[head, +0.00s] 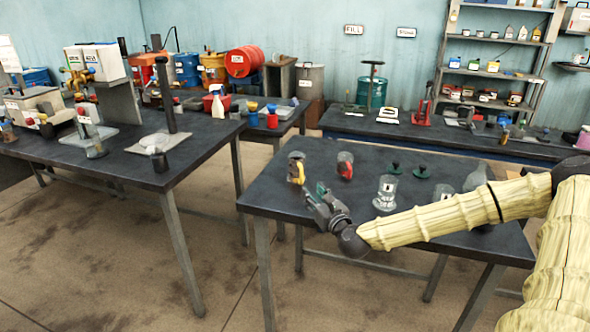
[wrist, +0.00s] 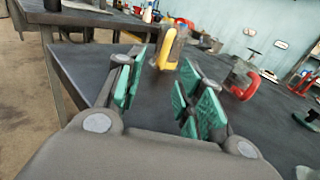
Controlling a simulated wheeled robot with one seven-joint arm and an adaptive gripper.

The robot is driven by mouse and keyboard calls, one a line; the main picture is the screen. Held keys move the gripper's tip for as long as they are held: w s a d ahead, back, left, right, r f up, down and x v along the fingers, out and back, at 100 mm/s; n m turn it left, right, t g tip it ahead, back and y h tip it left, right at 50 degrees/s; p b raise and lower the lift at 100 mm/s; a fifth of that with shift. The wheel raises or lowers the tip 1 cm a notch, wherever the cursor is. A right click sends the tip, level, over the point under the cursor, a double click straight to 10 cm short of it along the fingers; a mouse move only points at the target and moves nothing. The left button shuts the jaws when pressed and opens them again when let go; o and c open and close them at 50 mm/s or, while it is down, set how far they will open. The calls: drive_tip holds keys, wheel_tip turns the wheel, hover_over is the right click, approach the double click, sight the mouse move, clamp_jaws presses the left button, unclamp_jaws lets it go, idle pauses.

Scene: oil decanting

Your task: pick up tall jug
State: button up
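A clear jug with a yellow handle (head: 297,168) stands upright near the left back part of the dark table. It looks slightly taller than the clear jug with a red handle (head: 345,165) to its right; I take the yellow-handled one as the tall jug. My gripper (head: 314,194) is open and empty, on the near side of the yellow-handled jug. In the wrist view the green-padded fingers (wrist: 163,85) are spread, with the yellow-handled jug (wrist: 169,45) ahead between the fingertips, apart from them. The red-handled jug (wrist: 240,80) is beyond the right finger.
A clear labelled container (head: 387,190), two dark green knobbed items (head: 420,171) and a grey funnel-like vessel (head: 475,177) stand farther right on the table (head: 270,190). Another bench (head: 120,165) lies left across a floor gap. My arm spans the table's right side.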

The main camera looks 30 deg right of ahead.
sight(302, 178)
drive_tip(key=shift+w+r, duration=0.1)
drive_tip(key=shift+w, duration=0.25)
drive_tip(key=shift+w+d+r, duration=0.2)
drive_tip(key=shift+w+d, duration=0.1)
drive_tip(key=shift+w, duration=0.15)
drive_tip(key=shift+w+d+f+p, duration=0.1)
drive_tip(key=shift+w+d+p, duration=0.15)
drive_tip(key=shift+w, duration=0.4)
drive_tip(key=shift+w+d+f+p, duration=0.1)
drive_tip(key=shift+w+d+p, duration=0.1)
drive_tip(key=shift+w, duration=0.4)
drive_tip(key=shift+w+d+r+p, duration=0.15)
drive_tip(key=shift+w+p, duration=0.5)
drive_tip(key=shift+w, duration=1)
drive_tip(key=shift+w+d+f+p, duration=0.15)
drive_tip(key=shift+w+p, duration=0.15)
drive_tip(key=shift+w, duration=0.65)
drive_tip(key=shift+w+d+f+p, duration=0.15)
drive_tip(key=shift+w+p, duration=0.1)
drive_tip(key=shift+w, duration=0.7)
clamp_jaws()
